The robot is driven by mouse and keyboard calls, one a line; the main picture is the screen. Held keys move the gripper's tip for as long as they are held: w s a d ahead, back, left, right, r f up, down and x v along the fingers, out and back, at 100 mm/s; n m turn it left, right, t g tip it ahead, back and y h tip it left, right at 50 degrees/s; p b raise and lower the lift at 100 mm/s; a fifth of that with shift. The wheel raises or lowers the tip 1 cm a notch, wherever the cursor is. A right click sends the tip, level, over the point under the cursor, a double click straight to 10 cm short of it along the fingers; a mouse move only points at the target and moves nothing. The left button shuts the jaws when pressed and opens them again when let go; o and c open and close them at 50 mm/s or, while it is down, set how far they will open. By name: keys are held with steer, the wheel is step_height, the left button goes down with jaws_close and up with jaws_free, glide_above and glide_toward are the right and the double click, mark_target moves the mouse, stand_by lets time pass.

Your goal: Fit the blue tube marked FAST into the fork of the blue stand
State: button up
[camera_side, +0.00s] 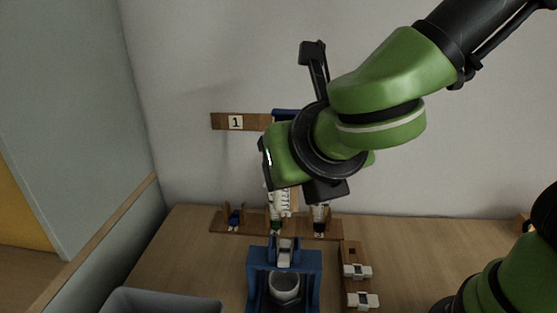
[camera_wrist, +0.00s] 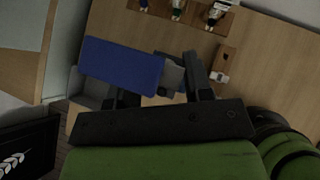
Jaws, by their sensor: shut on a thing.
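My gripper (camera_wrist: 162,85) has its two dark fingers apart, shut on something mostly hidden. A broad blue piece with a grey part beside it lies across the left finger in the wrist view; it may be the blue tube (camera_wrist: 122,67). I read no FAST mark. In the side view a bit of blue (camera_side: 285,113) shows behind my wrist; I cannot tell whether it is the same thing. The blue stand (camera_side: 312,264) is on the table below my wrist, with a pale piece at its notch and a whitish round part in front. My fingertips are hidden there.
A wooden rack (camera_side: 254,230) with several small coloured pieces stands at the back. Another wooden rack (camera_side: 351,284) with white pieces is right of the stand. A grey bin (camera_side: 160,302) is at front left. A board marked 1 (camera_side: 222,121) shows by the wall.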

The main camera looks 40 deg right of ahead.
mark_target(294, 196)
steer(key=shift+f, duration=2.1)
steer(key=shift+w+a+f, duration=0.1)
steer(key=shift+f, duration=1.75)
stand_by(1.4)
steer(key=o, duration=1)
steer(key=shift+c, duration=0.6)
steer(key=v, duration=1)
